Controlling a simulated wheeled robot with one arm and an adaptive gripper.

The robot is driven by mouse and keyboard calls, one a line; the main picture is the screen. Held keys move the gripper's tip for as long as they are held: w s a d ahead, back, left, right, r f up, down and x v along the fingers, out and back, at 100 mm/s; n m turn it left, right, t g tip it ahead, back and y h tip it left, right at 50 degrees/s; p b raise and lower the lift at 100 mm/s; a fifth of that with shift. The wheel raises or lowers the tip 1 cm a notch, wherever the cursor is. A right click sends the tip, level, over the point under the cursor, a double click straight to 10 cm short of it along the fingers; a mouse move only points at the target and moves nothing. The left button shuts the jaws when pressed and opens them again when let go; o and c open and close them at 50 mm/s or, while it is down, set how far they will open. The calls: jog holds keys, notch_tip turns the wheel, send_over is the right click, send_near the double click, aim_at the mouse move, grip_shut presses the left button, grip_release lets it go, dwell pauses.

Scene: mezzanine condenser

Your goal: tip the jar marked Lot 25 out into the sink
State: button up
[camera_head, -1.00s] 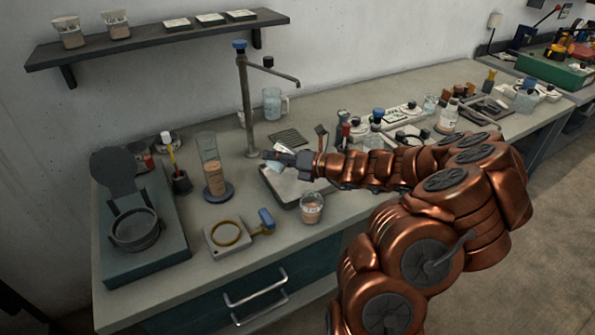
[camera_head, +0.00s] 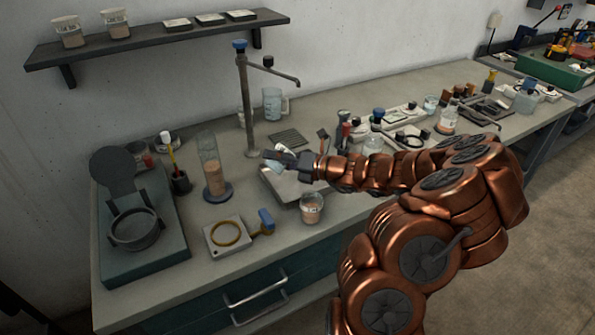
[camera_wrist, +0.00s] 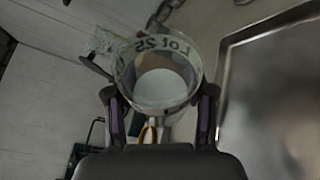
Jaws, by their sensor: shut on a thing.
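The jar marked Lot 25 (camera_wrist: 160,78) is clear, with its lettering near the top of the wrist view and pale contents inside. My gripper (camera_wrist: 160,112) is shut on it, one finger on each side. In the head view my gripper (camera_head: 287,160) holds the jar (camera_head: 274,167) above the bench, over the back left of the sink (camera_head: 287,191). The jar looks tilted there, but it is small and partly hidden by the fingers. The metal sink basin also shows at the right of the wrist view (camera_wrist: 278,95). I cannot tell whether anything is pouring.
A tall tap (camera_head: 249,105) stands behind the sink. A beaker with tan contents (camera_head: 311,209) stands at the sink's front edge. A tall cylinder (camera_head: 212,165) on a round base is to the left. Bottles and trays crowd the bench to the right, behind my arm.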

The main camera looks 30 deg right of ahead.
jog(key=shift+r+m+t+y, duration=0.45)
jog(key=shift+r+m, duration=0.25)
jog(key=shift+m, duration=0.6)
dwell(1.0)
jog(key=shift+w+d+f+m+t+b, duration=0.15)
jog(key=shift+d+f+m+t+b, duration=0.2)
jog(key=shift+d+m+b, duration=0.4)
dwell(0.8)
jog(key=shift+d+r+m+t+p, duration=0.25)
jog(key=shift+m+p, duration=0.6)
jog(key=shift+p, duration=1.55)
jog(key=shift+a, duration=0.1)
jog(key=shift+f+n+b, duration=0.3)
jog(key=shift+b, duration=0.8)
jog(key=shift+a+b, duration=0.1)
jog(key=shift+b, duration=0.55)
jog(key=shift+f+n+b, duration=0.1)
jog(key=shift+n+b, duration=0.3)
jog(key=shift+b, duration=0.25)
